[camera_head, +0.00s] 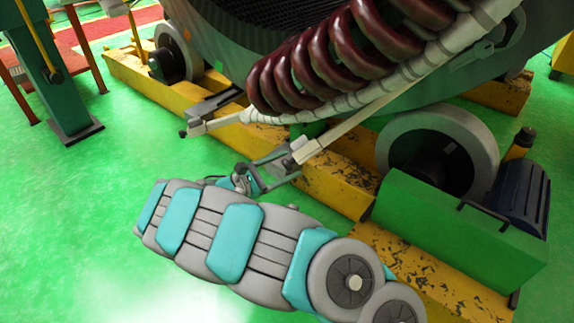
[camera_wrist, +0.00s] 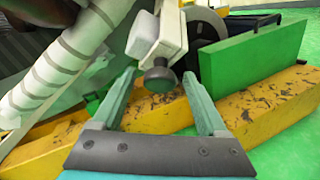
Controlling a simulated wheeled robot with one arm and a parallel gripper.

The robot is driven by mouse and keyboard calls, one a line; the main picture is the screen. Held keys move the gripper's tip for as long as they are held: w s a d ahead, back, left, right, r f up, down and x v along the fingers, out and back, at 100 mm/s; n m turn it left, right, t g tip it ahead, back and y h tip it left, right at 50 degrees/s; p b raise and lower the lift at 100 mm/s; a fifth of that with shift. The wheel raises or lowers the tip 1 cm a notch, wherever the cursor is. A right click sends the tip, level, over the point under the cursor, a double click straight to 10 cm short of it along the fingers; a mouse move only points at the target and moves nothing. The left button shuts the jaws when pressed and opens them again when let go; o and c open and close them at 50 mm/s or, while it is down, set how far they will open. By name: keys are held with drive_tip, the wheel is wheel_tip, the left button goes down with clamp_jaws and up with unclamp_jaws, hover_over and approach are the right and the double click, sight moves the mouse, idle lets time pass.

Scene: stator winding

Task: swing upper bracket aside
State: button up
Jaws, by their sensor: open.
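A pale bracket (camera_head: 307,150) with a dark round knob hangs at the lower end of a pale bar beside the large ring. In the wrist view the bracket (camera_wrist: 172,32) is at the top centre, its knob (camera_wrist: 160,78) pointing toward me. My gripper (camera_head: 289,162) is open, its two fingers either side of the knob in the picture; it also shows in the wrist view (camera_wrist: 168,100). I see gaps between knob and fingers. A second similar bracket (camera_head: 205,125) with a dark knob is farther left. Which is the upper one cannot be told from these views.
White-wrapped tubing (camera_head: 350,100) and dark red coils (camera_head: 320,60) run along the ring. Yellow worn beams (camera_head: 335,185), a grey roller (camera_head: 437,150) and a green housing (camera_head: 450,240) lie below and right. Open green floor (camera_head: 80,210) is at left.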

drive_tip(key=shift+w+d, duration=0.2)
drive_tip(key=shift+d, duration=0.15)
drive_tip(key=shift+c, duration=0.2)
clamp_jaws()
drive_tip(key=shift+r, duration=0.1)
idle(0.9)
